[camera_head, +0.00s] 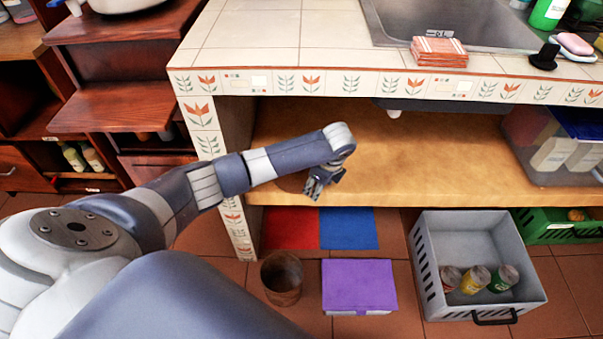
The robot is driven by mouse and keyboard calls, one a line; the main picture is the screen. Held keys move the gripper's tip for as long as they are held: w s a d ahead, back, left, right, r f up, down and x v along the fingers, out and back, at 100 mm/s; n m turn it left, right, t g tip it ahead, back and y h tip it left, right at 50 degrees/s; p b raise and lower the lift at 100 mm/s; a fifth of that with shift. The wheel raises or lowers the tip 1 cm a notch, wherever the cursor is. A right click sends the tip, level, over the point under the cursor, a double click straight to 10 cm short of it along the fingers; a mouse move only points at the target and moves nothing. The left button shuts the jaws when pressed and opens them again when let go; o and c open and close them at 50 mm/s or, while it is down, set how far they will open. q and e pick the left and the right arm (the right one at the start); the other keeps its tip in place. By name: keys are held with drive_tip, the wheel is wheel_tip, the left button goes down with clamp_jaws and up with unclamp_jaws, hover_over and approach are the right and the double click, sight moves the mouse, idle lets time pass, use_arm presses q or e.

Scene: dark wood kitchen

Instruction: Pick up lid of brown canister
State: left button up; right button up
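A brown canister (281,283) stands upright on the tiled floor, below and in front of the wooden shelf. Its top looks open and dark inside. A dark brown, rounded thing (291,184) shows on the shelf, partly hidden behind my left arm; it may be the lid, but I cannot tell for sure. My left gripper (319,187) hangs over the front part of the shelf, just right of this brown thing and above the canister's level. Its fingers are small and dark, and I cannot tell whether they are open or shut. My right gripper is not in view.
The tiled counter (290,40) overhangs the shelf (430,150). A purple box (359,284) and a grey crate (436,262) with several cans stand on the floor. A clear bin (548,180) is on the shelf's right. The shelf's middle is clear.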

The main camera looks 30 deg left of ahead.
use_arm(q)
drive_tip(key=shift+m+y, duration=0.7)
drive_tip(key=shift+m, duration=0.2)
drive_tip(key=w+a+r, duration=0.1)
drive_tip(key=a, duration=0.1)
drive_tip(key=a+r+b, duration=0.1)
drive_tip(key=a+r, duration=0.1)
drive_tip(key=w+a+r, duration=0.1)
drive_tip(key=a+r, duration=0.1)
drive_tip(key=shift+w+r+b, duration=0.2)
drive_tip(key=shift+w+b, duration=0.15)
drive_tip(key=shift+b, duration=0.05)
drive_tip(key=shift+w+a+f+g+b, duration=0.1)
drive_tip(key=shift+a+f+g+b, duration=0.25)
drive_tip(key=shift+a+f, duration=0.4)
drive_tip(key=shift+f, duration=0.15)
drive_tip(key=b+x, duration=0.2)
drive_tip(key=x, duration=0.2)
drive_tip(key=shift+w+a+f+b, duration=0.15)
drive_tip(key=shift+f+b, duration=0.15)
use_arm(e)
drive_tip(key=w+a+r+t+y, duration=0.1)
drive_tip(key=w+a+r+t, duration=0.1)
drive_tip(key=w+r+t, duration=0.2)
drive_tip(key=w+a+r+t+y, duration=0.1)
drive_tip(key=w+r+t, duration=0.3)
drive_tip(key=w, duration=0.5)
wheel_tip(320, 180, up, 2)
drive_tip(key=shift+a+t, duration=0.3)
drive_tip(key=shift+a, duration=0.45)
